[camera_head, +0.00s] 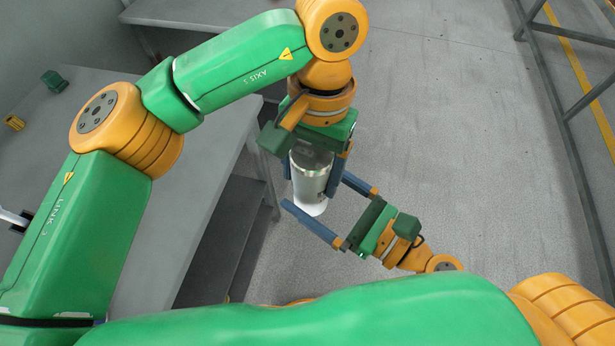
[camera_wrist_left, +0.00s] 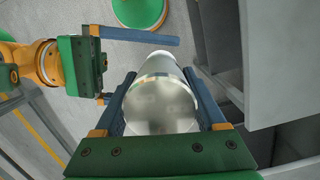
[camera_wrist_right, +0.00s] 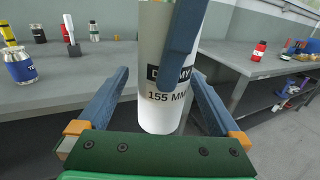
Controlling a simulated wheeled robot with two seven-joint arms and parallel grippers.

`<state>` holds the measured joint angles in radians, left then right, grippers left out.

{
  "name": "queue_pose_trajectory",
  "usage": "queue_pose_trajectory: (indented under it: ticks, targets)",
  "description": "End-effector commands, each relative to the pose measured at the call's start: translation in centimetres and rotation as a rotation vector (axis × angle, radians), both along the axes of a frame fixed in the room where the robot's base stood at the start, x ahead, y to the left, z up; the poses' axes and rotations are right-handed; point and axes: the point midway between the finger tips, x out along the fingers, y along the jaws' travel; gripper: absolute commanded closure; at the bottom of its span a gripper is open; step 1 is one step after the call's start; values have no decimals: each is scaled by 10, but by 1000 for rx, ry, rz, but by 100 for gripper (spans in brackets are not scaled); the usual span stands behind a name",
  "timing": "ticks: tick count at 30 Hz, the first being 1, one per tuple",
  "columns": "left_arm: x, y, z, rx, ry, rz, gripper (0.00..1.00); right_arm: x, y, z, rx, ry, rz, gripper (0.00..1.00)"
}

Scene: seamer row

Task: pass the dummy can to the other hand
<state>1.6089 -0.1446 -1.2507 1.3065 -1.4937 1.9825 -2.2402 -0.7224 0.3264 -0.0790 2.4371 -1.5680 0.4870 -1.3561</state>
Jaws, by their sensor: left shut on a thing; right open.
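The dummy can (camera_head: 311,182) is a silver cylinder with a white lower end, hanging roughly upright in the air. My left gripper (camera_head: 312,172) comes from above and is shut on its upper part; the can also shows between those fingers in the left wrist view (camera_wrist_left: 160,100). My right gripper (camera_head: 315,190) is open below it, with one finger on either side of the can's lower part. In the right wrist view the can (camera_wrist_right: 158,115) shows black lettering with "155 MM", partly hidden by a left-gripper finger. I cannot tell whether the right fingers touch it.
A grey table (camera_head: 235,130) stands at the left with a green block (camera_head: 54,81) and a yellow piece (camera_head: 14,123). The right wrist view shows a blue-banded can (camera_wrist_right: 20,66) and a red bottle (camera_wrist_right: 258,50) on benches. Open floor lies right, before a railing (camera_head: 550,80).

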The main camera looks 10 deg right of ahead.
Motion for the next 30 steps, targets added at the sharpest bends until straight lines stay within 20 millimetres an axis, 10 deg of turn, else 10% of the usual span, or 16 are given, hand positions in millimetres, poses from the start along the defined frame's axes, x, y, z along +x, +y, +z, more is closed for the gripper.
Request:
queue_pose_trajectory:
  ticks: [14, 24, 25, 27, 30]
  targets:
    - [0, 0, 0, 0, 0, 0, 95, 14, 13, 0, -1, 3, -1, 3]
    - [1, 0, 0, -2, -3, 1, 95, 13, 14, 0, -1, 4, 3, 94]
    - [1, 0, 0, -3, -3, 2, 22, 13, 14, 0, 0, 4, 3, 95]
    - [1, 0, 0, -3, -3, 2, 3, 13, 14, 0, 0, 4, 3, 95]
    - [1, 0, 0, -2, -3, 1, 0, 13, 14, 0, -1, 4, 1, 95]
